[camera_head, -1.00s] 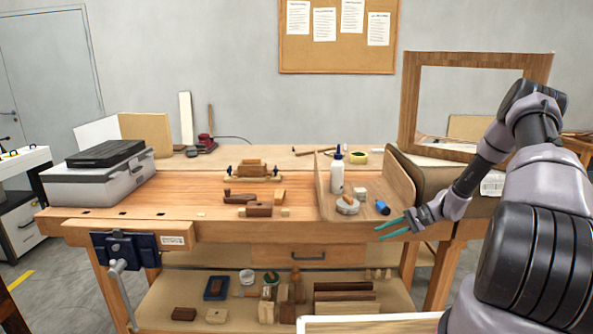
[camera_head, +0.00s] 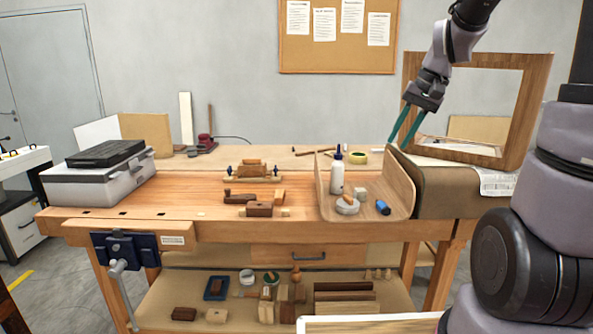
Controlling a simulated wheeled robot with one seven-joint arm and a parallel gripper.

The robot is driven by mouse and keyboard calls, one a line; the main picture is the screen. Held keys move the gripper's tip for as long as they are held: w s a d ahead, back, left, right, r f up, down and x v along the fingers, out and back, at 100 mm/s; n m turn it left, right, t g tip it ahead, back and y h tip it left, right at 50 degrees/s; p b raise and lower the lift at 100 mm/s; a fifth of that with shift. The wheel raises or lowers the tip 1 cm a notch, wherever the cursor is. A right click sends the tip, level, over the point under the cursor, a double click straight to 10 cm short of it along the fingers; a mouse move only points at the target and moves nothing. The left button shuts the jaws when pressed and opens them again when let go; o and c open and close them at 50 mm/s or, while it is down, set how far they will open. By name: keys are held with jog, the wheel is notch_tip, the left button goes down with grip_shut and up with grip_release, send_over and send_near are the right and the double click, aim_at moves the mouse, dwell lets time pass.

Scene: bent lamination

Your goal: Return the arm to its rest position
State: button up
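My gripper (camera_head: 398,142) is at the upper right, raised over the right end of the workbench and pointing down. Its two teal fingers are apart, with nothing visible between them. It hangs in front of the wooden frame's left side and above the bent wooden lamination (camera_head: 393,180). My arm comes down to it from the top right edge. The lamination stands on the bench top against a brown padded form (camera_head: 450,192). A white glue bottle (camera_head: 337,174), a blue roll (camera_head: 383,207) and a round white tin (camera_head: 347,206) sit in its curve.
The wooden frame (camera_head: 412,100) stands upright behind the form. A grey toolbox (camera_head: 100,180) is at the bench's left end. Several wooden planes and blocks (camera_head: 255,209) lie mid-bench. A vise (camera_head: 125,250) is on the front left. The bench top (camera_head: 180,195) left of centre is clear.

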jog(key=s+r+t+h, duration=0.1)
jog(key=s+r+t, duration=0.3)
jog(key=s+r, duration=0.4)
jog(key=s, duration=0.7)
jog(key=shift+s+a, duration=0.2)
jog(key=shift+s, duration=0.05)
